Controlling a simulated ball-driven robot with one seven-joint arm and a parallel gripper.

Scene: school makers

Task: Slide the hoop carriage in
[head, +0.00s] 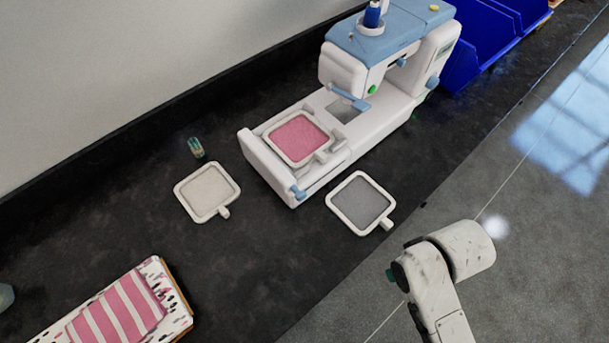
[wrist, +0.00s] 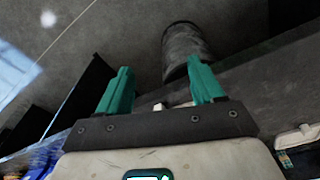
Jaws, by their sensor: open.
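A white and blue embroidery machine (head: 385,85) stands on the dark counter. Its hoop carriage (head: 262,158) sits at the near left end of the machine's bed, with a small blue knob (head: 299,193) at the front. A hoop with pink fabric (head: 297,138) lies on the carriage. My gripper (wrist: 159,68) shows in the wrist view with its two green fingers apart and nothing between them. In the head view only a bit of green at my gripper (head: 391,275) shows, at lower right, well apart from the carriage. The carriage's inner end is not clear.
A hoop with grey fabric (head: 361,203) lies right of the carriage, and one with cream fabric (head: 207,191) lies left. A small thread spool (head: 197,147) stands behind the cream hoop. Striped pink fabric (head: 118,312) lies at lower left. Blue bins (head: 482,40) stand beyond the machine.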

